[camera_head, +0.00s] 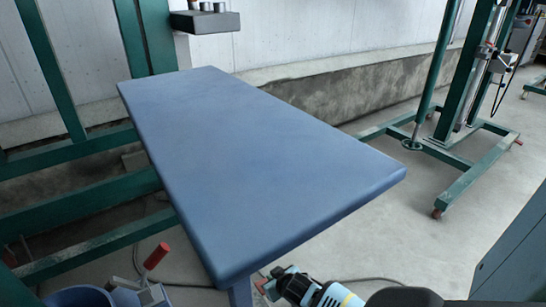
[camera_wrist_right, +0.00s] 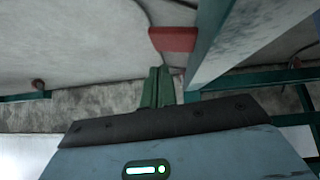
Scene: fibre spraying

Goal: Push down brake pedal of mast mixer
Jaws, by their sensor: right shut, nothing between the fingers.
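My right gripper (camera_head: 268,280) is low in the head view, beside the table's near leg. In the right wrist view its fingers (camera_wrist_right: 160,72) are shut together with nothing between them. A red piece (camera_wrist_right: 172,40), which looks like the brake pedal, shows just beyond the fingertips, beside a blue-grey post. A small gap in the picture separates it from the fingers; I cannot tell whether they touch. A bit of red (camera_head: 261,286) also shows by the gripper in the head view. Its lower part is hidden. My left gripper is not in view.
A blue table (camera_head: 270,160) fills the middle, above my right gripper. A red-handled item (camera_head: 157,256) and blue bucket (camera_head: 80,297) are at lower left. A green wheeled stand (camera_head: 465,185) is at right. Grey floor (camera_head: 400,235) is clear between table and stand.

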